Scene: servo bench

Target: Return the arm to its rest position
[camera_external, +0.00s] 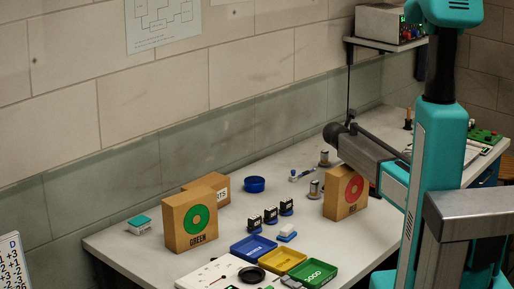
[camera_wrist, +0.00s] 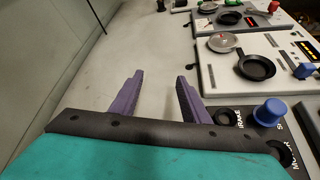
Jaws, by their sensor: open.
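My gripper (camera_wrist: 157,88) shows in the wrist view with its two purple fingers spread apart and nothing between them. Pale bare surface lies beyond the fingertips. My turquoise arm (camera_external: 437,150) stands upright at the right of the external view, in front of the bench's right part. My gripper cannot be made out clearly in the external view. No held object is visible.
The bench (camera_external: 130,245) carries a GREEN box (camera_external: 190,222), a RED box (camera_external: 345,193), a blue bowl (camera_external: 254,184) and coloured trays, including a yellow tray (camera_external: 283,262). A blue knob (camera_wrist: 270,111) and a black pan (camera_wrist: 256,66) lie right of my gripper.

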